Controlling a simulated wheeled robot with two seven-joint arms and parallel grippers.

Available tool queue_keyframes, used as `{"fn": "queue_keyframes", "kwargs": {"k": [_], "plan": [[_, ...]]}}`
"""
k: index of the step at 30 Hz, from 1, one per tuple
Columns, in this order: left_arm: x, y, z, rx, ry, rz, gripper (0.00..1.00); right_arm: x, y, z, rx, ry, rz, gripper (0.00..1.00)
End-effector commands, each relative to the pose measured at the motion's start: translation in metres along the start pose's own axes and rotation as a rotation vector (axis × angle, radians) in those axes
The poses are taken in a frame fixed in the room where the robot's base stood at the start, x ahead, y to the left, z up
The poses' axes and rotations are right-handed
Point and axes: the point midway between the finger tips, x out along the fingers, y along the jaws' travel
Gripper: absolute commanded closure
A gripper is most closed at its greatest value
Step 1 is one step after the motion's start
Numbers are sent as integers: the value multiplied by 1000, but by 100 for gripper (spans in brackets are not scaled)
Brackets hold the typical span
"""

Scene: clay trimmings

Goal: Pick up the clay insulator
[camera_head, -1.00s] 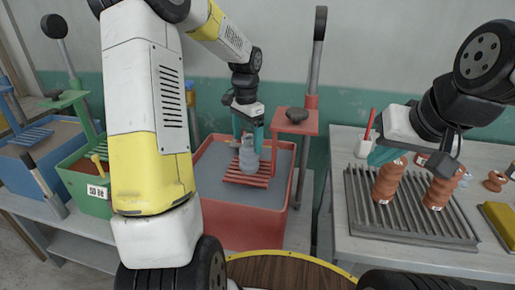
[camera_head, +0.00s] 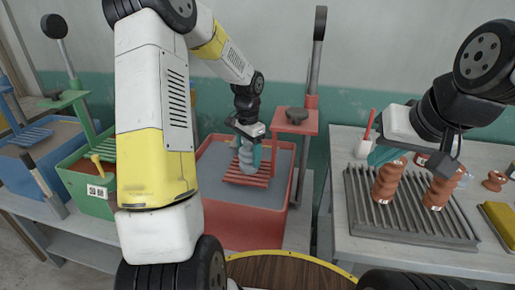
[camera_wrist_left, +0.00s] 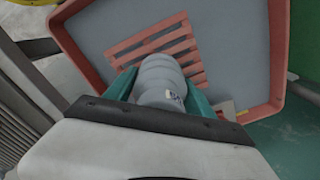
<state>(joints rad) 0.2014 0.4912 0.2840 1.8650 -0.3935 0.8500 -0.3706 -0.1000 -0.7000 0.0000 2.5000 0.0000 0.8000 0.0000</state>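The grey ribbed clay insulator (camera_head: 249,158) stands upright on a red slatted rack (camera_head: 232,178) in a red tub of grey liquid. It also shows in the left wrist view (camera_wrist_left: 161,78), with a small pale mark on its side. My left gripper (camera_head: 249,152) has come down over it from above. Its teal fingers (camera_wrist_left: 163,84) lie one on each side of the insulator and look open, with narrow gaps. My right gripper (camera_head: 388,154) is above a terracotta insulator (camera_head: 387,182) at the right; its finger opening is hidden.
The red tub's rim (camera_head: 292,175) surrounds the rack. A red post with a small shelf (camera_head: 297,121) stands just behind it. Green (camera_head: 72,178) and blue tubs (camera_head: 28,165) stand to the left. A grey ribbed tray (camera_head: 412,226) holds terracotta insulators on the right table.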

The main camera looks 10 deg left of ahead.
Motion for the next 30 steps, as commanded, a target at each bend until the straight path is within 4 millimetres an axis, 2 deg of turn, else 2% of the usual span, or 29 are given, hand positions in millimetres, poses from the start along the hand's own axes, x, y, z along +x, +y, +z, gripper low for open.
{"fn": "queue_keyframes", "kwargs": {"k": [1, 6, 17, 22, 27, 30], "plan": [[0, 0, 0, 0, 0, 0, 68, 0, 0, 0, 0, 0, 0, 100], [0, 0, 0, 0, 0, 0, 100, 0, 0, 0, 0, 0, 0, 100], [-3, 0, 0, 0, 2, -2, 100, 0, 0, 0, 0, 0, 0, 100], [-14, -1, -1, 1, 3, -3, 100, 0, 0, 0, 0, 0, 0, 100], [-36, -1, -1, -1, 4, -3, 100, 0, 0, 0, 0, 0, 0, 100], [-39, 13, 10, 2, 0, -2, 100, 0, 0, 0, 0, 0, 0, 100]]}}
